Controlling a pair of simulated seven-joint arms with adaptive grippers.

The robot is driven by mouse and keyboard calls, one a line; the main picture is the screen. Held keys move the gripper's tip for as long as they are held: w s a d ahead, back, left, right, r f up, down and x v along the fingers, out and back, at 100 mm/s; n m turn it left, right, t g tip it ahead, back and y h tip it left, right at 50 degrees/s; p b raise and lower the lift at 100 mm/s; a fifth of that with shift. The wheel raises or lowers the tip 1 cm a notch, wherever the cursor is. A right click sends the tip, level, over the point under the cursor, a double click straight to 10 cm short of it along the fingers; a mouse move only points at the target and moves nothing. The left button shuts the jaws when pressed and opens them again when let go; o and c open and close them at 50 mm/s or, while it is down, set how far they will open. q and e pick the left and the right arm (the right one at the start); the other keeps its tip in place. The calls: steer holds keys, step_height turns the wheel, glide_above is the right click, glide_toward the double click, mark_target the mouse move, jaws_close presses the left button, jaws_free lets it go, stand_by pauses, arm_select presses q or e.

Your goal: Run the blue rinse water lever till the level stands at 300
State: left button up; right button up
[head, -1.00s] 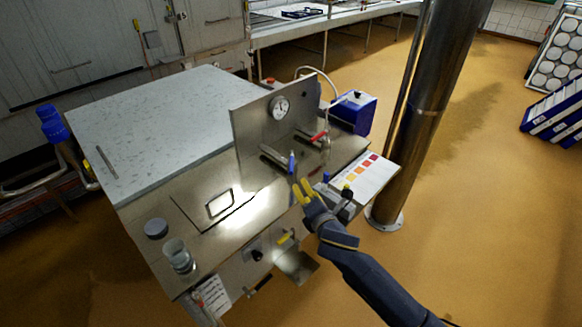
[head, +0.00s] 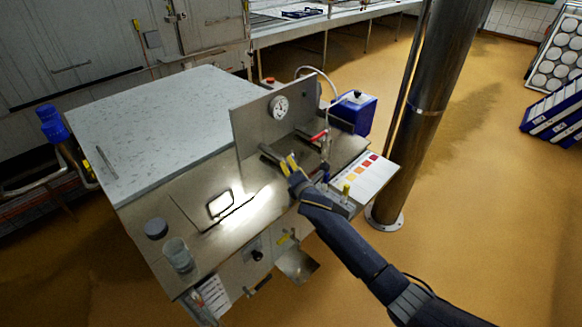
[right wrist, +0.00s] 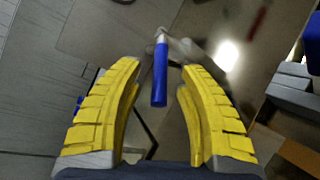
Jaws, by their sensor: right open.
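The blue lever (right wrist: 160,72) hangs from a metal tap in the right wrist view. It lies between the two yellow fingers of my right gripper (right wrist: 160,115), with gaps on both sides. In the head view my right gripper (head: 289,163) is at the front of the upright steel panel (head: 262,135) and covers the blue lever. It is open. A red lever (head: 319,135) sits on another tap to the right. A round dial (head: 279,107) is on the panel; its reading is too small to make out. My left gripper is not in view.
A clear beaker (head: 178,256) and a grey round lid (head: 156,228) stand at the bench's front left. A colour chart (head: 373,172) lies at the right edge. A blue box (head: 356,112) is behind the panel. A steel column (head: 420,110) stands to the right.

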steer(key=shift+x, duration=0.8)
jaws_close()
steer(key=shift+f, duration=0.1)
